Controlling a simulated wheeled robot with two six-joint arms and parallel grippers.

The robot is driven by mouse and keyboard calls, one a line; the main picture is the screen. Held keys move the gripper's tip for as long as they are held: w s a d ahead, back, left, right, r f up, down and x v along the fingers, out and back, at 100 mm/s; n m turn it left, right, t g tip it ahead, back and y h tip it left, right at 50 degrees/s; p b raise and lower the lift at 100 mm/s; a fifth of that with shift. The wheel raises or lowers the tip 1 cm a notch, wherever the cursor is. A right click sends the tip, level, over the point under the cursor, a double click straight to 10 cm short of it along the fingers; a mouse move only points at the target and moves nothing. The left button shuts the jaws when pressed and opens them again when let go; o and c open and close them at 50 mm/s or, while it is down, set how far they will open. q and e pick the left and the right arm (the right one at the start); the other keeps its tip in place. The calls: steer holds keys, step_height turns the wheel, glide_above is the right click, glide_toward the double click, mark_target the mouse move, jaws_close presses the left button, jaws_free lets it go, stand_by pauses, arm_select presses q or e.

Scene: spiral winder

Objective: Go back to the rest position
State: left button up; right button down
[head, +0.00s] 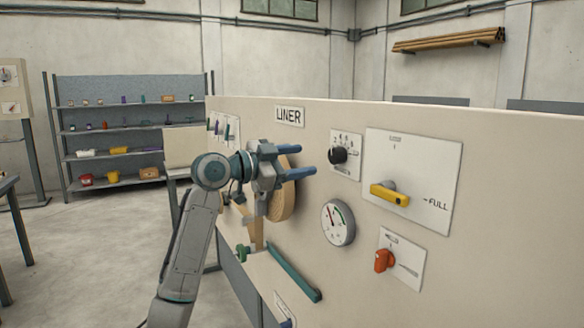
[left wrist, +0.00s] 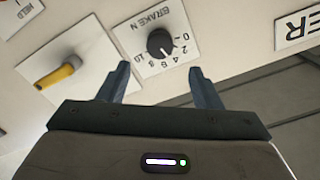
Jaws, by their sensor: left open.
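My left gripper (head: 304,161) is open and empty in front of the beige panel marked LINER, its blue fingers pointing right toward the black brake knob (head: 338,155). In the left wrist view my two blue fingers (left wrist: 161,82) stand apart, with the brake knob (left wrist: 160,43) beyond and between them. I cannot tell the exact gap to the knob, but nothing is between the fingers. A yellow lever (head: 389,195) lies nearly level on its plate; it also shows in the left wrist view (left wrist: 55,75). My right gripper is in neither view.
A round gauge (head: 338,222) and a red knob (head: 384,261) sit lower on the panel (head: 480,140). A wooden reel (head: 284,200) is behind my gripper, with a green bar (head: 293,272) below. Shelves (head: 120,133) stand at the back left. Open floor lies left of my arm.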

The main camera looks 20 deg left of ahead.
arm_select(q)
steer(key=shift+s+a, duration=0.45)
steer(key=shift+s, duration=0.1)
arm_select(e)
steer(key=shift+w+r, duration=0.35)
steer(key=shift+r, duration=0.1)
